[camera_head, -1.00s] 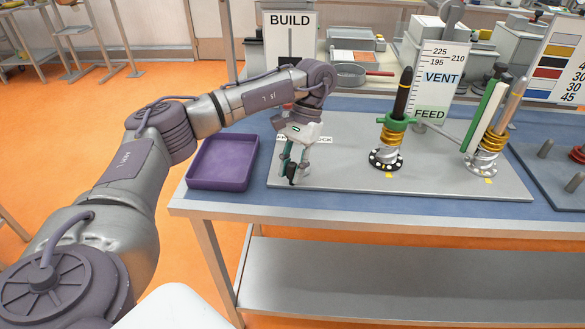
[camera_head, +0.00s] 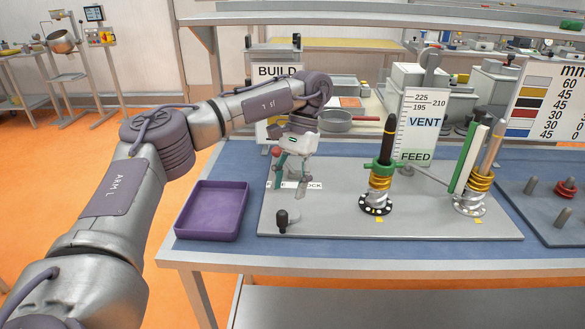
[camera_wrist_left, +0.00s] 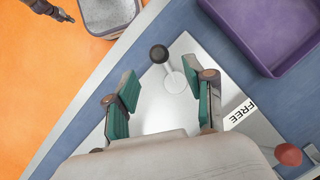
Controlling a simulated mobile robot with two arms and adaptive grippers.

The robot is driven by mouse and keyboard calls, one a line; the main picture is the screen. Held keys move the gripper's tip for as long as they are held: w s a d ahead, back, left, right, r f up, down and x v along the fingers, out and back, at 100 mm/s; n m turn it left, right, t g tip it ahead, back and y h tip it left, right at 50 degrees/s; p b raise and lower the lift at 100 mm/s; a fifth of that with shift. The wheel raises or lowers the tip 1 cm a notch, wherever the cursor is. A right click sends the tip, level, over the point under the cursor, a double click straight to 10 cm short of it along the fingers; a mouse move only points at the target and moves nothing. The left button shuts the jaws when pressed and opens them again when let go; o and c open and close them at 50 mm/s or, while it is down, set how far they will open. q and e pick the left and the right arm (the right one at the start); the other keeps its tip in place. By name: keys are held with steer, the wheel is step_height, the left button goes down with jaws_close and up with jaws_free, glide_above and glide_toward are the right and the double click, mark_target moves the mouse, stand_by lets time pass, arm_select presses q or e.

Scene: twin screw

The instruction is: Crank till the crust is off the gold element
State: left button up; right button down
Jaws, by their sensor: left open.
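A small crank with a black knob (camera_head: 283,217) stands at the front left of the grey plate (camera_head: 330,222). Its black knob (camera_wrist_left: 158,54) and pale disc (camera_wrist_left: 175,82) also show in the left wrist view, ahead of the fingertips. My left gripper (camera_head: 292,176) is open and empty, above and behind the crank, apart from it. Its green-padded fingers (camera_wrist_left: 165,105) are spread. A black screw with a green collar and gold rings (camera_head: 380,182) stands upright on the plate. To its right, a tan rod with gold rings (camera_head: 480,182) leans beside a green-and-white bar (camera_head: 470,155). Crust is not clearly distinguishable.
A purple tray (camera_head: 212,210) sits left of the plate. A red ball lever (camera_wrist_left: 288,155) and a partly hidden FREE/LOCK label (camera_head: 308,185) are near my gripper. A VENT/FEED scale board (camera_head: 420,125) stands behind. A pegged block (camera_head: 540,205) lies at right.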

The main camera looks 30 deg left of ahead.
arm_select(q)
steer(key=v, duration=0.4)
stand_by(1.1)
